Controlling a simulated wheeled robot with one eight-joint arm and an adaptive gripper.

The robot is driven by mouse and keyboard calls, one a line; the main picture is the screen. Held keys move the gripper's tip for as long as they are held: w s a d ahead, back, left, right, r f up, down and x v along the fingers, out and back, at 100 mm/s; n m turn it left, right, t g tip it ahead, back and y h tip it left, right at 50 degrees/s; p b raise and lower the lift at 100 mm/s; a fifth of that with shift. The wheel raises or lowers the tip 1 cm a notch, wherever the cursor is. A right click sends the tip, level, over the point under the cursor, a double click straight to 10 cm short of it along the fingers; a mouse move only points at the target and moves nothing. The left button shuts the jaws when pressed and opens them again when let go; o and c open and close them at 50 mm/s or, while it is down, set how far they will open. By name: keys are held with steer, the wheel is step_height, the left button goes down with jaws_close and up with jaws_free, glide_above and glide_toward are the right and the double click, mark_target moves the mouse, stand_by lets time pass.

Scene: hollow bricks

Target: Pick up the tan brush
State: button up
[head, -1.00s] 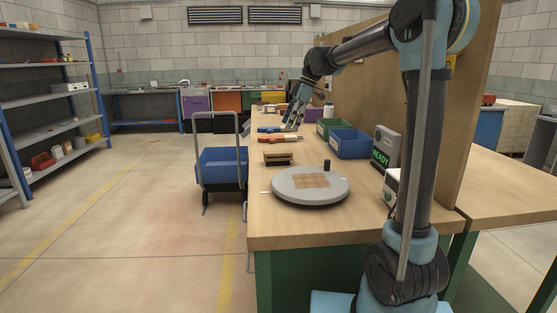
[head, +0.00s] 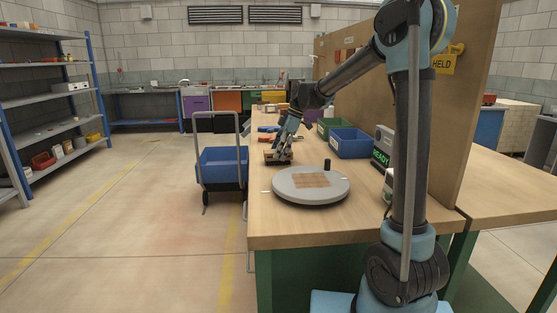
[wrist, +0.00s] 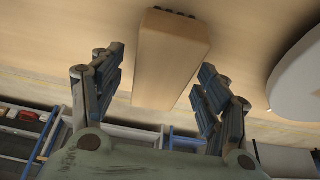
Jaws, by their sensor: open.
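The tan brush is a blocky wooden piece with dark bristles, lying on the workbench (head: 262,213) behind the round grey turntable (head: 283,191). In the head view my gripper (head: 281,153) is down at the brush (head: 269,155) and hides part of it. In the wrist view my gripper (wrist: 160,78) is open, with one finger on each side of the tan block (wrist: 171,55). Gaps show between the fingers and the block. The dark bristles show at the block's far end, at the top of that view.
A small black cylinder (head: 327,164) stands at the turntable's back edge. A blue bin (head: 350,144) and a green bin (head: 327,124) stand to the right. A grey box reading READY (head: 383,148) is nearby. A cart with a blue tub (head: 221,167) stands left of the bench.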

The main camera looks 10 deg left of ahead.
steer(key=shift+a+f, duration=0.2)
steer(key=shift+f, duration=0.35)
steer(key=shift+f, duration=0.25)
steer(key=shift+c, duration=0.5)
steer(key=c, duration=1.2)
step_height(320, 180, up, 11)
steer(key=shift+f, duration=0.2)
